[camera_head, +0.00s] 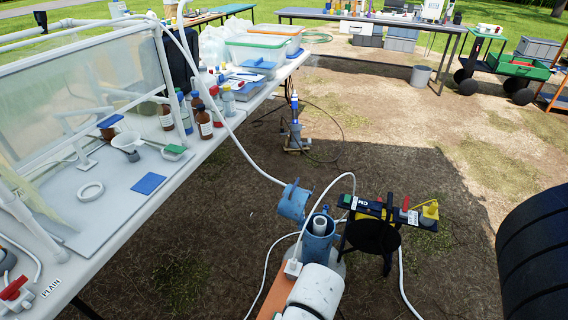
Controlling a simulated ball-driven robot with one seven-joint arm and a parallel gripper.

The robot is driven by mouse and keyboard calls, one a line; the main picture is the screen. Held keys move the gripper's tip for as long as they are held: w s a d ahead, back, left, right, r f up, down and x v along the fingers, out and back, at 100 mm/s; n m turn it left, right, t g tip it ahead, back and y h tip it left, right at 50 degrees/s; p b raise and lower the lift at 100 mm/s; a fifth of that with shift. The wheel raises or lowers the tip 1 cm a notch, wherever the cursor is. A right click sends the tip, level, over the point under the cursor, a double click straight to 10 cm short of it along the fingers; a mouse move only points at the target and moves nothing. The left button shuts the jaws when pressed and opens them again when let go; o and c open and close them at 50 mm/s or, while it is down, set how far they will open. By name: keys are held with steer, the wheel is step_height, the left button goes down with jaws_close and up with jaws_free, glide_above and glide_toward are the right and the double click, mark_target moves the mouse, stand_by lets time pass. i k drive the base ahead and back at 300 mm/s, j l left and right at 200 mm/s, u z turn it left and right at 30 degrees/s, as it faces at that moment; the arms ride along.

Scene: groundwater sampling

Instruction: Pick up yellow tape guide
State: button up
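A small yellow piece that looks like the yellow tape guide (430,209) sits at the right end of a dark water-level meter frame (376,210). A thin yellow loop rises from it. The frame has a round black reel (372,237) under it and stands just right of the open blue well casing (318,238). A white pipe (320,225) shows inside the casing, and its blue lid (293,201) is tilted open to the left. Fine details of the guide are too small to tell.
A white table (110,215) on the left holds bottles, a blue pad (148,183) and a clear enclosure. A blue pump-like device (295,130) stands on the ground behind the well. White hoses run around the casing. A dark ribbed cylinder (535,250) fills the right edge. Open ground lies beyond.

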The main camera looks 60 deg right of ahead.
mark_target(431, 212)
steer(key=z, duration=2.55)
